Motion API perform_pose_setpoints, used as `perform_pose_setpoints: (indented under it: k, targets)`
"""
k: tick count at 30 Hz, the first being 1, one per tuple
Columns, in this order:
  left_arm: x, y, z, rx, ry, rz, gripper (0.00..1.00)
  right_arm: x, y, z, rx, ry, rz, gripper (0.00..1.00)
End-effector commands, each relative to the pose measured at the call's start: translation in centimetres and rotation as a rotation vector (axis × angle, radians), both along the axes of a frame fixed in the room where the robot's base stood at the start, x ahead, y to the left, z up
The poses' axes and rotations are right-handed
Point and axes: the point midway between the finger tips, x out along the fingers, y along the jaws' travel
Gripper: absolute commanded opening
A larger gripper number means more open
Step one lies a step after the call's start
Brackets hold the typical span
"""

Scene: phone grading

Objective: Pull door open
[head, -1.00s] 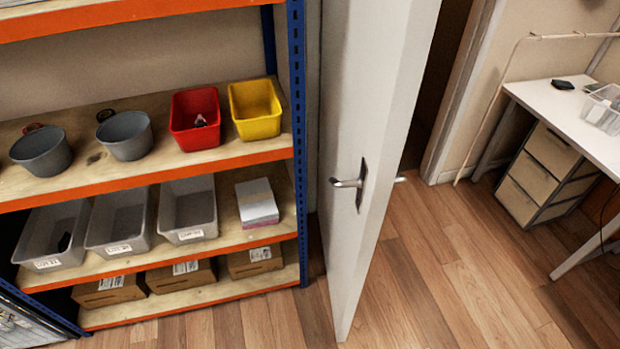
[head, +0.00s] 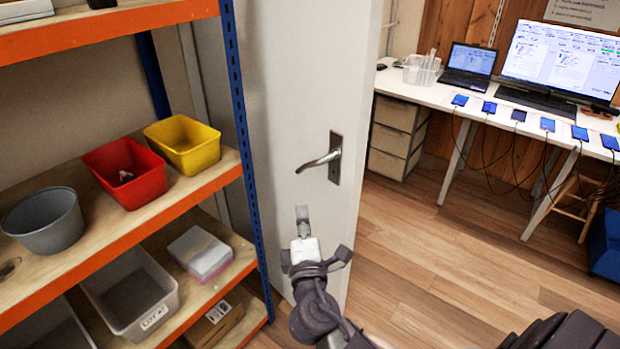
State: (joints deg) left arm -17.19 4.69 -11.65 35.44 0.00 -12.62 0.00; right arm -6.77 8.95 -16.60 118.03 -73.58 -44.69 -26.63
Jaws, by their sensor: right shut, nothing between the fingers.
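The white door (head: 290,90) stands open, swung toward the shelf on the left. Its metal lever handle (head: 322,160) sits on the door face toward me, near the door's free edge, pointing left. My right gripper (head: 303,222) is in front of the door, below the handle and apart from it. Its fingers are together with nothing between them. Whether the fingertips touch the door face cannot be told. My left gripper is not in view.
A shelf unit with a blue post (head: 240,130) stands close left of the door, holding a red bin (head: 125,172), a yellow bin (head: 183,145) and grey tubs. A white desk (head: 480,108) with phones and screens stands at the right. The wooden floor (head: 420,250) between is clear.

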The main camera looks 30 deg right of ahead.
Motion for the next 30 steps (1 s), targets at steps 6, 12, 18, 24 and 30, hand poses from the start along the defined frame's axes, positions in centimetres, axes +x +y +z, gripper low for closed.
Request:
perform_pose_setpoints:
  k: [6,12,18,24,30]
  targets:
    - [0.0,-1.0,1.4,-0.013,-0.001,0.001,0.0,3.5,-1.6,0.8,-0.001,0.0,0.0,0.0]
    - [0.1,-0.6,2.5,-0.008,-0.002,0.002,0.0,7.5,-3.4,1.3,0.001,0.002,0.0,0.0]
    - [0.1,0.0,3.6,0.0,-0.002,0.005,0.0,9.2,-5.9,1.7,0.0,0.003,0.0,0.0]
    - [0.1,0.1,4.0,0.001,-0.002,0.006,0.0,9.8,-7.3,1.7,0.003,0.003,0.002,0.0]
    - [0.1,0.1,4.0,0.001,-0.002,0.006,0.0,9.9,-7.5,1.6,0.005,0.004,0.002,0.0]
